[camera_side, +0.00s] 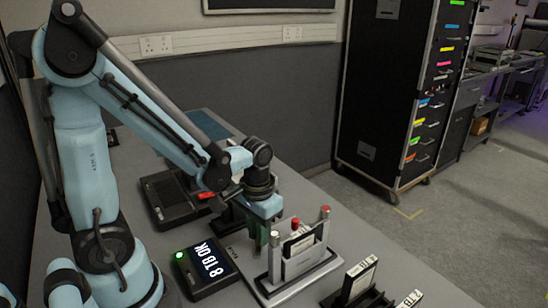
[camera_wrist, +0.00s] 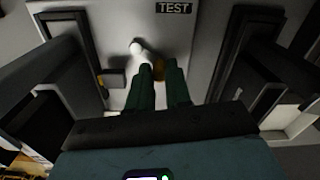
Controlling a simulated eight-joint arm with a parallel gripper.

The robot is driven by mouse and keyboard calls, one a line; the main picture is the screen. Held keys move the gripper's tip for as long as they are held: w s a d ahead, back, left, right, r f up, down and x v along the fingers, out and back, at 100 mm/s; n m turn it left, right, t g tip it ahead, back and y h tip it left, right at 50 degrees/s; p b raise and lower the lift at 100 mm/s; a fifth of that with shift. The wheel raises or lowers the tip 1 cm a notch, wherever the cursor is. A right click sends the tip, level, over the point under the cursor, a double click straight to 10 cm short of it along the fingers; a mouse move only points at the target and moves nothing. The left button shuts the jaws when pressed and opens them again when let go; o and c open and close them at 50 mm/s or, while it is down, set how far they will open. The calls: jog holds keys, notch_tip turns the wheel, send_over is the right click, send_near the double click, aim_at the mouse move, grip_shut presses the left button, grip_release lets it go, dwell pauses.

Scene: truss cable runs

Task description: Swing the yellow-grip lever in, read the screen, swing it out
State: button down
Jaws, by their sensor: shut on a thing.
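My gripper (camera_side: 262,238) points down beside the metal test fixture (camera_side: 300,262) in the side view. In the wrist view its two dark green fingers (camera_wrist: 160,82) are closed around a small yellow-orange piece, the lever's grip (camera_wrist: 158,69). A white rod with a rounded end (camera_wrist: 137,47) lies just left of it. In the side view the yellow grip is hidden by the fingers. The small black screen unit (camera_side: 209,268) left of the fixture reads "8 TB OK" and its green light is lit. Its edge and green light show at the bottom of the wrist view (camera_wrist: 150,175).
The fixture has upright posts with a red cap (camera_side: 295,222) and pale caps close to my gripper. Black labelled cartridges (camera_side: 358,279) stand at front right. A dark device (camera_side: 172,200) lies behind the screen. A "TEST" label (camera_wrist: 174,7) shows in the wrist view.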

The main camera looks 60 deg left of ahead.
jog(key=shift+w+d+m, duration=0.1)
jog(key=shift+m, duration=0.3)
jog(key=c, duration=1.1)
grip_release()
jog(key=shift+o, duration=0.2)
jog(key=shift+r, duration=0.1)
notch_tip(320, 180, up, 12)
jog(key=t, duration=0.2)
jog(key=d+m+t, duration=0.1)
jog(key=t, duration=0.1)
jog(key=w+d+f+t, duration=0.1)
jog(key=t, duration=0.2)
jog(key=shift+d+m, duration=0.25)
jog(key=shift+m, duration=0.05)
